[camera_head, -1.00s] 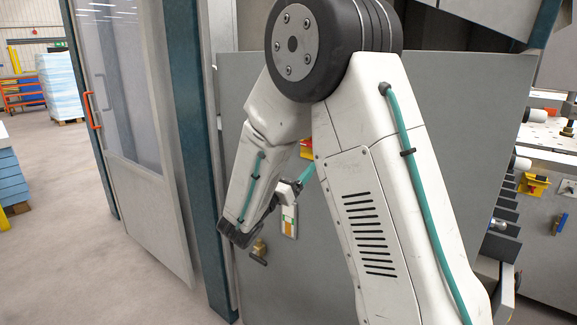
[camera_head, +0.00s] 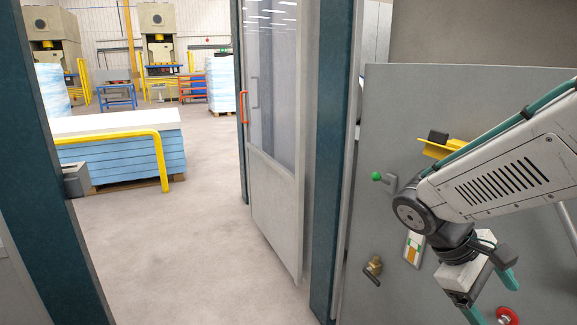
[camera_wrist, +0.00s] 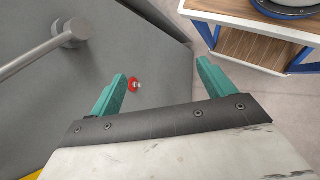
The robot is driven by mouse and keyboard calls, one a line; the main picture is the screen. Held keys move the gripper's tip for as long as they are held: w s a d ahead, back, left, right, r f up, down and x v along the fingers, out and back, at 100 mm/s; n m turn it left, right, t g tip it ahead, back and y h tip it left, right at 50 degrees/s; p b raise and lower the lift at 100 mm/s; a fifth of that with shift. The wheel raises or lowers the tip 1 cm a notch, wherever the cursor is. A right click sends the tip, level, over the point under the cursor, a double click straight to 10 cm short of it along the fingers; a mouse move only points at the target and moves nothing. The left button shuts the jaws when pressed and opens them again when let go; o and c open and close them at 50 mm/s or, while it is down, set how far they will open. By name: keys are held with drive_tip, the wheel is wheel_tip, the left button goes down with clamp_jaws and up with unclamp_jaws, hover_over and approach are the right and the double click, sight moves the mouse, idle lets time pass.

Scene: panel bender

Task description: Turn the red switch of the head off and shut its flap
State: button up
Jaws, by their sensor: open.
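My gripper (camera_head: 491,296) points down at the lower right of the head view, in front of a grey panel. Its two teal fingers are apart with nothing between them; they also show in the wrist view (camera_wrist: 161,72). A round red part (camera_head: 507,315) with a pale centre is at the bottom edge of the head view. In the wrist view the red part (camera_wrist: 134,85) appears beyond the fingers, close to the left one, not gripped. A yellow part (camera_head: 436,149) with a black block sits higher on the panel, partly behind my arm. I cannot tell which part is the flap.
The grey panel (camera_head: 395,105) also carries a green-knobbed lever (camera_head: 380,177), a brass fitting (camera_head: 373,267) and a label plate (camera_head: 413,248). The wrist view shows a grey bar (camera_wrist: 35,52) and a wood-topped table (camera_wrist: 250,28). Open floor (camera_head: 215,220) lies left.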

drive_tip(key=s+a+r+m+t+y, duration=0.5)
drive_tip(key=s+a+y, duration=0.2)
drive_tip(key=a, duration=0.2)
drive_tip(key=shift+a+t, duration=0.3)
drive_tip(key=shift+s, duration=0.1)
